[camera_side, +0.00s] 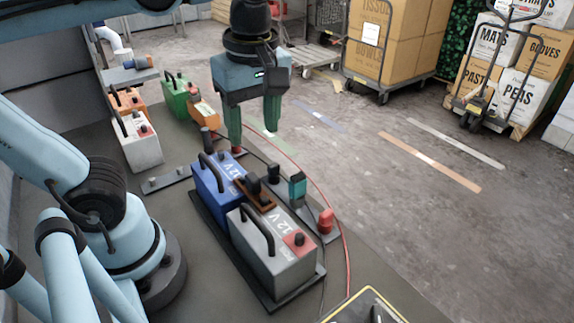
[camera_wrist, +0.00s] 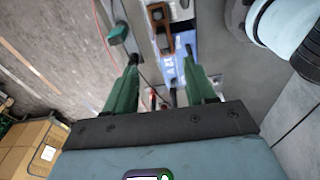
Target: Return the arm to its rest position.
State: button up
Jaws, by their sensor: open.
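My gripper (camera_side: 253,122) hangs above the bench with its green fingers pointing down. Its fingers are apart, with nothing between them. In the side view it is beyond the blue 12 V battery (camera_side: 213,187). In the wrist view the two fingers (camera_wrist: 161,80) stand on either side of the picture, and the blue battery (camera_wrist: 176,68) shows below and beyond them. I cannot tell how high the fingertips are above the bench. My arm's light blue links show at the left in the side view.
A grey 12 V battery (camera_side: 272,252) stands beside the blue one on a dark tray (camera_side: 305,283). A red cable (camera_side: 340,235) curves along the bench's right side. White (camera_side: 138,142), orange (camera_side: 127,100) and green (camera_side: 176,97) batteries stand behind. Carts with boxes (camera_side: 385,45) are on the floor beyond.

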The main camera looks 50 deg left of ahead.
jog(key=w+a+f+m+t, duration=0.1)
jog(key=w+f+m+t, duration=0.1)
jog(key=m, duration=0.6)
jog(key=w+a+f+m+t+h, duration=0.1)
jog(key=w+a+f+m+t, duration=0.1)
jog(key=f+m+t, duration=0.3)
jog(key=w+f+m, duration=0.1)
jog(key=m, duration=0.3)
jog(key=shift+w+a+f, duration=0.2)
jog(key=shift+w, duration=0.1)
